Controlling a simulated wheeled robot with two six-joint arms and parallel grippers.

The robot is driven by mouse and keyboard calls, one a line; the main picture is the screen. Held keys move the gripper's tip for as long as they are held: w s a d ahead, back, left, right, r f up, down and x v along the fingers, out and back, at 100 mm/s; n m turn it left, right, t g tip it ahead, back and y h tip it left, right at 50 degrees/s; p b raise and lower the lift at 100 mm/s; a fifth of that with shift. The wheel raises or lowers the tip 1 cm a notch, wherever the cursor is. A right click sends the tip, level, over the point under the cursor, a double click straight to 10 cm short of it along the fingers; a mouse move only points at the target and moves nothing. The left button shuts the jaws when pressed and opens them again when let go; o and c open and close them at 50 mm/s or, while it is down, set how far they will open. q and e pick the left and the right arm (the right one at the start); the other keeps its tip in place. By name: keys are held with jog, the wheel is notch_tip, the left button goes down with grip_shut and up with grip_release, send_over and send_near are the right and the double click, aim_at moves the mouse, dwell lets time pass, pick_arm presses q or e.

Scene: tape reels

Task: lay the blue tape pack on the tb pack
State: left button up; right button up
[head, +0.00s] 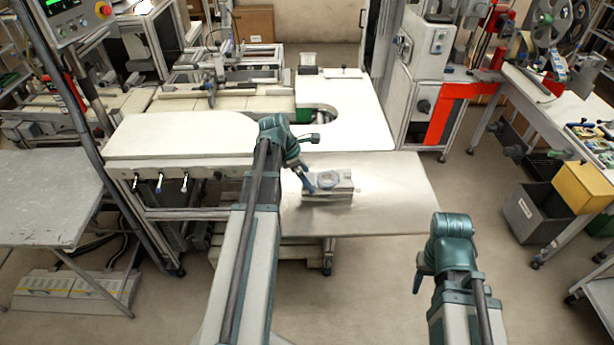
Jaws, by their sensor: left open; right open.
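A small, pale, box-like pack (344,195), which I take to be the tb pack, sits on the metal table. A round blue-rimmed ring, which looks like the blue tape pack (327,180), shows at its top and appears to lie on it. My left gripper (309,187) is open at the left edge of the ring, pointing down. I cannot tell whether it touches the ring. My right gripper (420,282) is open and empty, away from the table at the lower right. Labels are too small to read.
The shiny metal table (400,190) is bare to the right of the pack. A white worktop (180,135) adjoins it behind and left. A grey bin (530,215) and yellow box (583,187) stand at the right. A grey table (45,195) stands at the left.

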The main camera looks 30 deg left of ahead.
pick_arm(q)
jog(key=p+v, duration=1)
jog(key=v, duration=0.1)
jog(key=shift+r, duration=0.3)
jog(key=s+d+m+g+y, duration=0.1)
jog(key=s+d+m, duration=0.3)
jog(key=d+m, duration=0.6)
jog(key=s+d+f+m+g+y, duration=0.1)
jog(key=s+d+m, duration=0.3)
jog(key=d+m, duration=0.6)
jog(key=s+d+m+g+y, duration=0.1)
jog(key=s+d+m+y, duration=0.1)
jog(key=s+d+m, duration=0.3)
jog(key=d+m, duration=0.4)
jog(key=d, duration=0.4)
jog(key=shift+d+f+m+g, duration=0.3)
jog(key=shift+m, duration=0.1)
jog(key=shift+s, duration=0.1)
